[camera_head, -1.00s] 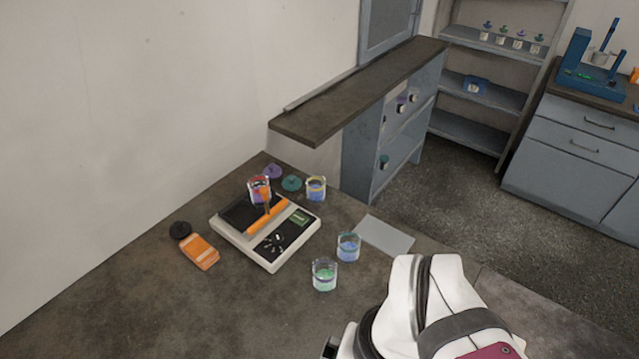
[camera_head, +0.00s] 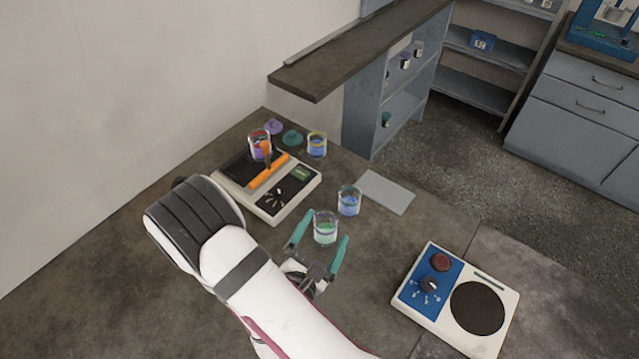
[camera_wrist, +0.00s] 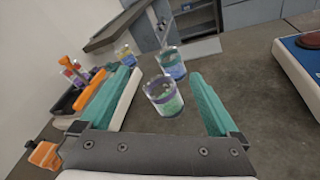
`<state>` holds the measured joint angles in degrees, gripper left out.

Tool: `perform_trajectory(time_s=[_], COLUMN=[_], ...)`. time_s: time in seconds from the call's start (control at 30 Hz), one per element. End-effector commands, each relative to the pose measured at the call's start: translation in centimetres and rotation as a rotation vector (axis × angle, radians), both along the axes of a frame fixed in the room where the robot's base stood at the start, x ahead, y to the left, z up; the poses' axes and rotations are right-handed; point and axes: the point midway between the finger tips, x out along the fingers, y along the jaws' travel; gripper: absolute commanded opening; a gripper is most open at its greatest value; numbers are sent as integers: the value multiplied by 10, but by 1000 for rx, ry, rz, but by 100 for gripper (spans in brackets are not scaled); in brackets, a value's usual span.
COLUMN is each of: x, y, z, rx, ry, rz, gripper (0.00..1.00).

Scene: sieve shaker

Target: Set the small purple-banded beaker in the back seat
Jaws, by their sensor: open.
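A small clear beaker with green contents (camera_head: 325,229) stands upright on the bench. In the wrist view it (camera_wrist: 164,97) shows a purplish band. My gripper (camera_head: 327,225) is open, its teal fingers on either side of this beaker in the picture. In the wrist view the beaker appears between the fingers (camera_wrist: 165,74), with gaps both sides; I cannot tell the height difference. A white device (camera_head: 275,207) with a dark recessed top and an orange bar stands behind and left. A red-banded beaker (camera_head: 260,147) stands at its back. I cannot tell which spot is the back seat.
A beaker with blue contents (camera_head: 349,203) stands just behind the green one. A yellow-banded beaker (camera_head: 317,146) stands near purple (camera_head: 273,127) and green (camera_head: 292,138) lids. A grey plate (camera_head: 386,191) lies right. A blue-and-white hotplate-like device (camera_head: 457,300) is at the front right.

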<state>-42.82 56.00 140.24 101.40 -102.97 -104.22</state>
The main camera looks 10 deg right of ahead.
Motion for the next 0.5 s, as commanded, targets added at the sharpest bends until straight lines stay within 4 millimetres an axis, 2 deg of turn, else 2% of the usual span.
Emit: perform_trajectory(time_s=[0.03, 0.1, 0.17, 0.27, 0.4, 0.5], x=[-5, -10, -12, -12, -13, -12], y=[5, 11, 15, 17, 16, 16], z=[1, 4, 5, -10, -50, -72], rx=[-185, -387, -484, -534, -528, -526], ry=[23, 43, 52, 59, 58, 57], rz=[58, 113, 138, 151, 149, 148], gripper=[97, 97, 97, 97, 97, 97])
